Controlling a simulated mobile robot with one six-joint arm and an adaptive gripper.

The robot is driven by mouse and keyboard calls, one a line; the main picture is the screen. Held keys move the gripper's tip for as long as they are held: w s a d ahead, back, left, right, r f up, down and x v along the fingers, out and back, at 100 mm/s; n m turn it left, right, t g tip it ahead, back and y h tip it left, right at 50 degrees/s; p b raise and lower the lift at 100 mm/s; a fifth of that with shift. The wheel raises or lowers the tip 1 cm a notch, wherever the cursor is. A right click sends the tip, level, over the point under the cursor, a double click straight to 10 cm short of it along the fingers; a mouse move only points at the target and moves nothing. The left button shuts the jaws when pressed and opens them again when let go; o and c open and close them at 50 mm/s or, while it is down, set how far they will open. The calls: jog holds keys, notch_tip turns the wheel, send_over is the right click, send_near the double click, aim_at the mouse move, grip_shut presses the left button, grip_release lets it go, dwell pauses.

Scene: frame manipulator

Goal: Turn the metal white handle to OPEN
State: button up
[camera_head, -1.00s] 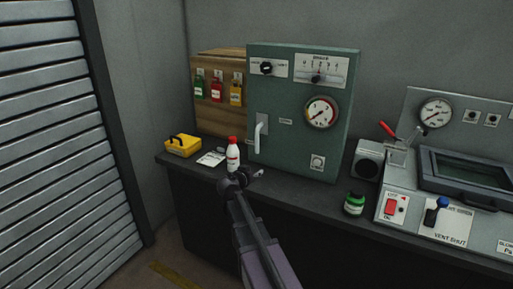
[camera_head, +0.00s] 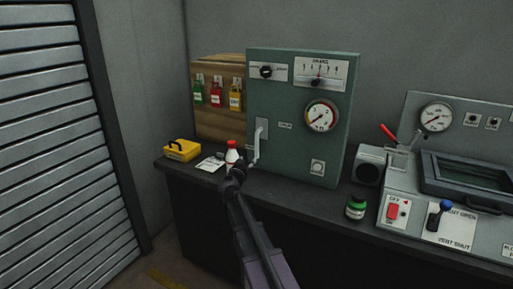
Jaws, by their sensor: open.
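The metal white handle (camera_head: 257,145) is on the lower left of the green panel box (camera_head: 295,130). It hangs roughly upright from its grey plate, its lower end close to my gripper. My gripper (camera_head: 250,164) is open just below and left of the handle, at the front of the box. I cannot tell whether the fingers touch the handle. My arm comes up from the bottom of the view and covers part of the bench there.
A white bottle with a red cap (camera_head: 232,152) stands right behind my wrist. A yellow case (camera_head: 181,150) and a paper lie to the left. A green jar (camera_head: 356,207) and a grey console (camera_head: 445,200) are to the right on the dark bench.

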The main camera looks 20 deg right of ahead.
aim_at(256, 147)
jog(key=x, duration=1.3)
jog(key=shift+w+d, duration=0.2)
jog(key=shift+w, duration=0.05)
grip_shut()
